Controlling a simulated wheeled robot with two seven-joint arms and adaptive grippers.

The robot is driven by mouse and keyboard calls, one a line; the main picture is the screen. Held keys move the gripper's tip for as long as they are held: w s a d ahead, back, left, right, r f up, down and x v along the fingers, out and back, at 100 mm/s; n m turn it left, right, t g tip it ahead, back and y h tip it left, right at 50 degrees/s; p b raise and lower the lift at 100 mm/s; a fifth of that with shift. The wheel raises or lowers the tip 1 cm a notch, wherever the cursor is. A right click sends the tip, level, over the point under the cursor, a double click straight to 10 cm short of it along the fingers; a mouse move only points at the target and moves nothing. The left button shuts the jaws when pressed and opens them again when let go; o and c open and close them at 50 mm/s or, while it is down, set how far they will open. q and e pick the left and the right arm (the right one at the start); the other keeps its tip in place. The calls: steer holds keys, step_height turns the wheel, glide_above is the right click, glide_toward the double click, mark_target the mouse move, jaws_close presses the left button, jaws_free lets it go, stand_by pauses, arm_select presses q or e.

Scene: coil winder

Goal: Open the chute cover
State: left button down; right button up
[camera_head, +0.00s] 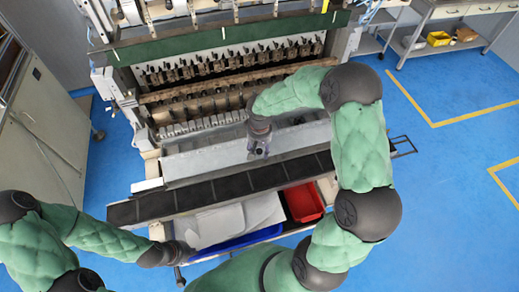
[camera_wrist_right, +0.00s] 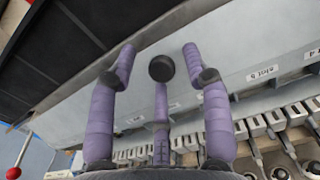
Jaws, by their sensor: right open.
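A long light-grey metal panel, which looks like the chute cover (camera_head: 200,158), runs along the front of the coil winder. In the right wrist view it is a pale surface (camera_wrist_right: 235,45) with slot labels. My right gripper (camera_head: 258,152) is over this panel near its middle, with its purple fingers (camera_wrist_right: 160,60) spread open. A dark round piece shows between the fingers; I cannot tell whether it is a knob or part of a finger. Whether the fingers touch the panel is unclear. My left gripper (camera_head: 183,256) is low by the blue tray, its fingers too small to read.
A black segmented strip (camera_head: 225,188) lies in front of the panel. Below it are white sheets (camera_head: 232,220) over a blue tray (camera_head: 240,241) and a red bin (camera_head: 304,202). The winder's rows of mechanisms (camera_head: 235,60) stand behind. Blue floor is clear at right.

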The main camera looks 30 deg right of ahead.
steer(key=shift+f, duration=0.15)
jaws_close()
